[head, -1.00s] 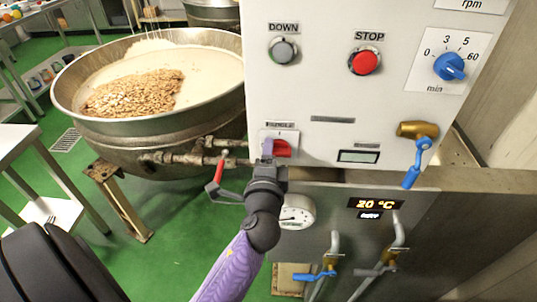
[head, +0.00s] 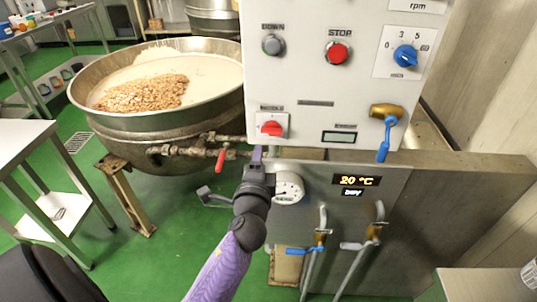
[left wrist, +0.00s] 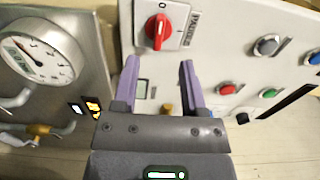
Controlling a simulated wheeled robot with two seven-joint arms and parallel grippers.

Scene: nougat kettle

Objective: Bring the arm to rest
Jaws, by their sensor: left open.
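My left gripper (head: 257,157) is in front of the control cabinet, just below the red rotary switch (head: 271,128). Its purple fingers are apart and empty in the left wrist view (left wrist: 158,68). The same red switch (left wrist: 158,31) sits on its white plate beyond the fingertips there, and a gap shows between them. My left arm (head: 222,265) reaches up from the bottom of the head view. My right gripper is not in view.
The kettle (head: 85,103) with nuts in a pale mass stands at the left. A red-handled valve (head: 220,160), a gauge (head: 288,188) and blue-handled taps (head: 300,251) are close to the left gripper. A white table (head: 22,138) stands at left. Green floor lies between.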

